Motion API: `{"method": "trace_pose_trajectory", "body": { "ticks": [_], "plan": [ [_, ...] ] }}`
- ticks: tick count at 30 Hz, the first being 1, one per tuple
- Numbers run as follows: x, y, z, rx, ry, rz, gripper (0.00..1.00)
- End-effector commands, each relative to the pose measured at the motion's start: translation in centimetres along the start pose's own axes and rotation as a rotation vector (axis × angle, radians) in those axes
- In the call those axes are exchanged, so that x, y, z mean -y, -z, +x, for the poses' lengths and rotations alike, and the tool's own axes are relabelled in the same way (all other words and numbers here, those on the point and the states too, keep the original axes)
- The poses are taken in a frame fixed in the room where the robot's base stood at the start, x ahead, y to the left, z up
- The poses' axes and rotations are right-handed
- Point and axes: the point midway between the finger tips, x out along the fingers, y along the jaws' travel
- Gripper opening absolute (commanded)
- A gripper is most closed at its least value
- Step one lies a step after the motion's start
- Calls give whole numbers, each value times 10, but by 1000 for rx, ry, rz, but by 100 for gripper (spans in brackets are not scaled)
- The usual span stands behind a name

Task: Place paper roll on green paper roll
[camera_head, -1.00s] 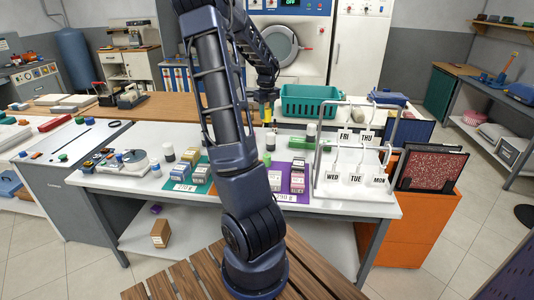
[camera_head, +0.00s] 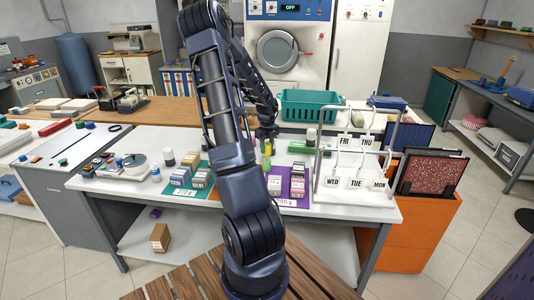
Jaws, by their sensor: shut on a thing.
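My gripper (camera_head: 266,133) is low over the back middle of the white table, partly behind my own arm. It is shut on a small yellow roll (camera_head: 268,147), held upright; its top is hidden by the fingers. A small green roll (camera_head: 267,162) stands on the table just below the yellow one in the picture. I cannot tell whether the two touch. A green piece (camera_head: 301,148) lies on the table to the right. A white-and-dark cylinder (camera_head: 311,137) stands behind it.
Small boxes stand on a teal mat (camera_head: 188,193) at left and a purple mat (camera_head: 289,203) at right. A white rack with day tags (camera_head: 356,183) stands at the table's right. A green basket (camera_head: 307,103) is behind.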

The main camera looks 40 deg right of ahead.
Motion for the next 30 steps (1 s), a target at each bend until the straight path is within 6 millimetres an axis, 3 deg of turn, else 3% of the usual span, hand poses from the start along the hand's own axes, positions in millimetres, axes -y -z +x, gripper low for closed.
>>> {"method": "trace_pose_trajectory", "body": {
  "ticks": [6, 18, 19, 22, 30],
  "plan": [
    [1, 1, 29, -1, 0, 2, 14],
    [0, 0, 34, 0, 0, 0, 14],
    [0, 0, 34, 0, 0, 0, 39],
    [0, 0, 34, 0, 0, 0, 59],
    [0, 0, 33, 0, 0, 0, 59]
  ]
}}
